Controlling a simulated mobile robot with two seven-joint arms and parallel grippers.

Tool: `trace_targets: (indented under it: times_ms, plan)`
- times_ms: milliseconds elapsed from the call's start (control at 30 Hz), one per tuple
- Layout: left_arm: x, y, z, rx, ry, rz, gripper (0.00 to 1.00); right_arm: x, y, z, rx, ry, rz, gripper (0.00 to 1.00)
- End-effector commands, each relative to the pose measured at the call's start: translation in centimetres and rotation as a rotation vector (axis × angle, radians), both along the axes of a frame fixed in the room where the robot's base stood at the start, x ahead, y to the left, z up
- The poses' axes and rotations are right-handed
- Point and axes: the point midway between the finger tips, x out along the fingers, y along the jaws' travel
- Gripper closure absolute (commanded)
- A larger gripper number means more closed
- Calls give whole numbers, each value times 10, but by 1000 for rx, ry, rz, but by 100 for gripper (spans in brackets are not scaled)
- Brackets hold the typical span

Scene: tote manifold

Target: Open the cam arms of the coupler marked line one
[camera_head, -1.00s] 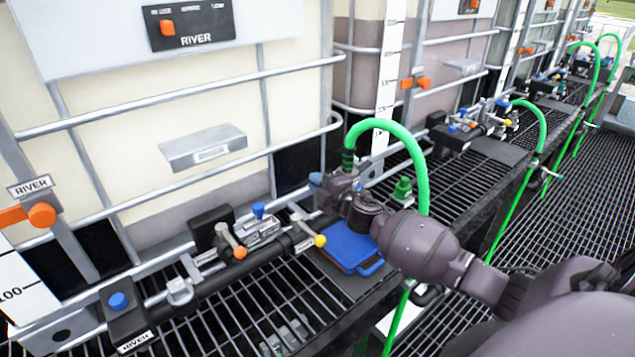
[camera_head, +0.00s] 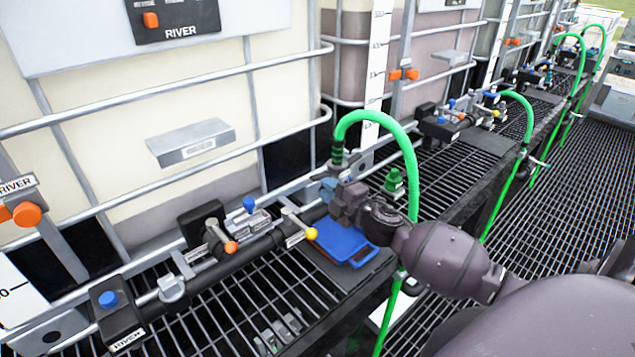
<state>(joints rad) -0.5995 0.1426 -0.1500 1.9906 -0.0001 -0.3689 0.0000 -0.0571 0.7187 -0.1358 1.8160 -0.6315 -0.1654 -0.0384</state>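A green hose (camera_head: 398,132) arches over the rack, and one end runs down to a green fitting (camera_head: 337,154) at the manifold. The coupler below it is small and mostly hidden by my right gripper; its cam arms and any line marking cannot be made out. My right gripper (camera_head: 330,192) reaches in from the right, just below that hose end. Its fingers are small and partly hidden, so I cannot tell whether they are open or shut, or touch the coupler. My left gripper is not in view.
A blue tray (camera_head: 362,256) lies under my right wrist. A loose green fitting (camera_head: 394,182) stands behind it. To the left runs a black manifold pipe (camera_head: 240,255) with orange, blue and yellow-tipped handles. White caged totes (camera_head: 110,120) stand behind. Open grating (camera_head: 540,200) is at right.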

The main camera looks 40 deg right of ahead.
Motion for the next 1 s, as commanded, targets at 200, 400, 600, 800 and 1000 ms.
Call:
trace_targets:
  times_ms: [200, 400, 600, 800, 1000]
  plan:
    - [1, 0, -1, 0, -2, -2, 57, -22, -2, 0, 0, 0, 0, 78]
    - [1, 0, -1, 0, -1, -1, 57, -28, -3, 0, 0, -1, 0, 78]
    - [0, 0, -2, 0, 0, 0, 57, -27, -2, 0, 0, -1, 0, 78]
    - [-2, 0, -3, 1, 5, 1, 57, -27, -2, 1, 0, -1, 0, 78]
    - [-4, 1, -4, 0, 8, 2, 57, -32, 0, -7, 29, 13, -6, 78]
